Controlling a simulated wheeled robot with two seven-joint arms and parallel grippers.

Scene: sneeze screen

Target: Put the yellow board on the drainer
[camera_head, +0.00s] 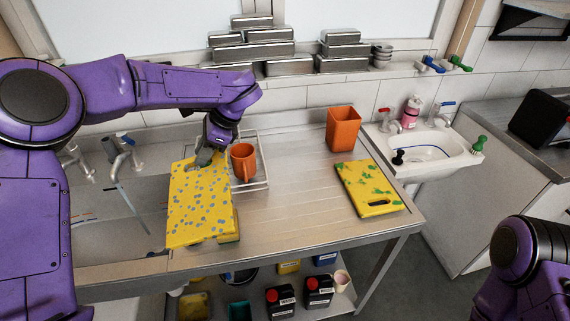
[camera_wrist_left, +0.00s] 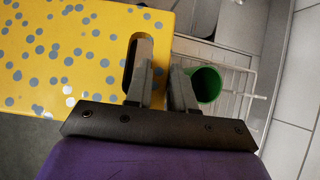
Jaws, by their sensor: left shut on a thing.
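A yellow board with grey-blue spots (camera_head: 200,205) hangs tilted at the left of the draining worktop, between it and the sink. My left gripper (camera_head: 207,152) is shut on the board's far end. In the left wrist view my gripper (camera_wrist_left: 163,85) has one finger at the handle slot of the spotted board (camera_wrist_left: 60,55). A second yellow board with green patches (camera_head: 367,189) lies flat on the right of the grooved worktop (camera_head: 290,215). A white wire rack (camera_head: 263,165) stands beside the held board. My right gripper is out of view.
An orange mug (camera_head: 243,162) is in the rack; a green cup (camera_wrist_left: 206,83) shows in the wrist view. An orange container (camera_head: 342,128) stands at the back. The sink with taps (camera_head: 122,150) is left. The worktop's middle is clear.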

